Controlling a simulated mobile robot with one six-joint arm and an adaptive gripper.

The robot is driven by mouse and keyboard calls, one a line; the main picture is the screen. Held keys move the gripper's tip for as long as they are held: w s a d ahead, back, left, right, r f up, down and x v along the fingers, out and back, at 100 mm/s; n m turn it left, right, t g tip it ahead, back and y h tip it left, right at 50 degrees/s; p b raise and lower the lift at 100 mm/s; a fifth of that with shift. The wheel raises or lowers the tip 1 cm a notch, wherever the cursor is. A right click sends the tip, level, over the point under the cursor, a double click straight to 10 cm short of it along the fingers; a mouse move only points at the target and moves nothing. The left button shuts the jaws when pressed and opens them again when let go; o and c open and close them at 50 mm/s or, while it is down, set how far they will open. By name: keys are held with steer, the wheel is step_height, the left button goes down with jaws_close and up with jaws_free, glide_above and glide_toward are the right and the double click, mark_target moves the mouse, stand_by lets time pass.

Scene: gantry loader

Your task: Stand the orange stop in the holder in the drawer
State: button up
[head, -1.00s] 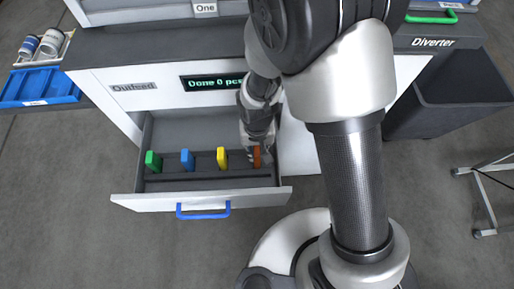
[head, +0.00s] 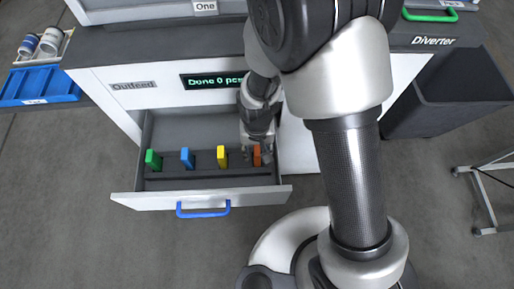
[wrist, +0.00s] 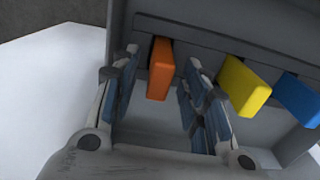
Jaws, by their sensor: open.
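The orange stop (head: 257,155) stands upright in the dark holder strip (head: 205,174) inside the open drawer, at the right end of a row of stops. It also shows in the wrist view (wrist: 160,69), between the two fingers and apart from both. My gripper (head: 257,150) is open around the orange stop, with a finger on each side; the wrist view shows its blue-padded fingers (wrist: 158,95) spread wide. The foot of the orange stop is partly hidden in the head view.
Yellow (head: 222,157), blue (head: 187,159) and green (head: 152,160) stops stand left of the orange one in the same holder. The drawer front (head: 150,203) has a blue handle (head: 203,209). The drawer's right wall is close to my gripper. The drawer floor behind the stops is clear.

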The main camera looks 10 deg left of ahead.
step_height(320, 180, up, 12)
stand_by(0.6)
steer(key=shift+r, duration=0.1)
step_height(320, 180, up, 8)
steer(key=p, duration=0.7)
stand_by(0.5)
stand_by(0.7)
